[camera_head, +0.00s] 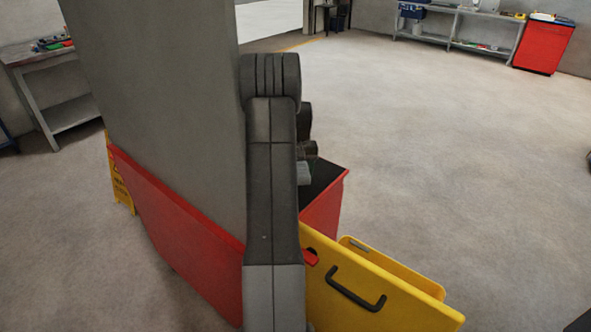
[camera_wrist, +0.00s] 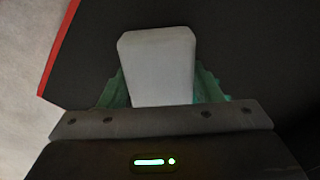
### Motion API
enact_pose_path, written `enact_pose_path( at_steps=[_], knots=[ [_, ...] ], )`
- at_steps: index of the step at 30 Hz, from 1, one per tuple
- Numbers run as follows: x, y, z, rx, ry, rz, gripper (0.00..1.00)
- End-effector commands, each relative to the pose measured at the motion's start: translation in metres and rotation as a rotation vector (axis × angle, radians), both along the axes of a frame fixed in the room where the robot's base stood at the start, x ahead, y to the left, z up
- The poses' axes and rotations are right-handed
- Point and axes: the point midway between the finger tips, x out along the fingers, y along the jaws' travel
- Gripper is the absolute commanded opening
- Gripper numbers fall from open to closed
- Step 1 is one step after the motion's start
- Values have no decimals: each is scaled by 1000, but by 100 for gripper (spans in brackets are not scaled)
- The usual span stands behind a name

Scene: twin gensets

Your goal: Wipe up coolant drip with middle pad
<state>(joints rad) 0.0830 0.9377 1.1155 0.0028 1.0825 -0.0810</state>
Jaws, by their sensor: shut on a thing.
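My gripper (camera_wrist: 158,85) is shut on a pale grey-white block (camera_wrist: 158,60), which looks like a pad. Green fingers flank the block on both sides in the wrist view. The same pale block (camera_head: 303,174) shows small beside my dark arm in the head view, above the black top of a red box. The black surface (camera_wrist: 255,50) lies behind the block in the wrist view; I cannot tell whether they touch. I see no coolant drip and no other pads in either view. My arm hides part of the area around the gripper.
The red box (camera_head: 325,205) stands behind a yellow container (camera_head: 370,290) with a dark handle. A yellow floor sign (camera_head: 121,185) stands at left. Workbenches (camera_head: 455,30) and a red cabinet (camera_head: 543,47) line the back. The floor at right is open.

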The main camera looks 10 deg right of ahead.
Motion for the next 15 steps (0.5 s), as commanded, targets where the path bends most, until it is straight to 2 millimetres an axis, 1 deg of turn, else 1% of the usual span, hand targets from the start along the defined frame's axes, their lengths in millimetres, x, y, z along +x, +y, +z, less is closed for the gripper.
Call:
enact_pose_path(
  at_steps=[1, 7, 11, 15],
  knots=[
    [-7, -3, -9, 0, 24, -2, 37],
    [-7, -4, -8, -2, 23, -3, 37],
    [-6, -4, 0, -3, 21, -3, 37],
    [-5, -4, 17, -2, 15, -2, 37]
  ],
)
